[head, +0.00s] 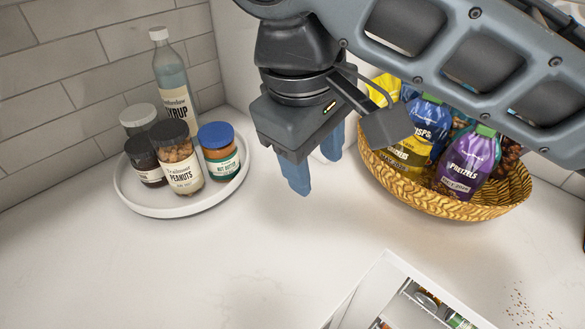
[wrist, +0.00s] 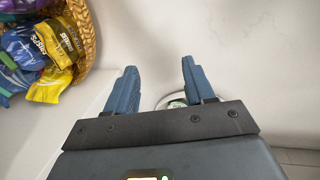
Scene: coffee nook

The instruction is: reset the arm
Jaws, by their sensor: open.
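My gripper (head: 314,170) hangs over the white counter with its blue fingers pointing down, between the round tray and the snack basket. In the wrist view my gripper (wrist: 158,85) has its two fingers apart with nothing held between them. Part of a light round thing (wrist: 175,101) shows behind the right finger in that view; I cannot tell what it is. My arm crosses the top right of the head view and hides part of the basket.
A white round tray (head: 130,195) holds a syrup bottle (head: 176,80), a peanut jar (head: 178,165), a blue-lidded jar (head: 219,150) and other jars. A woven basket (head: 470,209) holds snack bags. A white open-topped box (head: 370,290) stands at the front. Crumbs (head: 525,305) lie at right. The front-left counter is clear.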

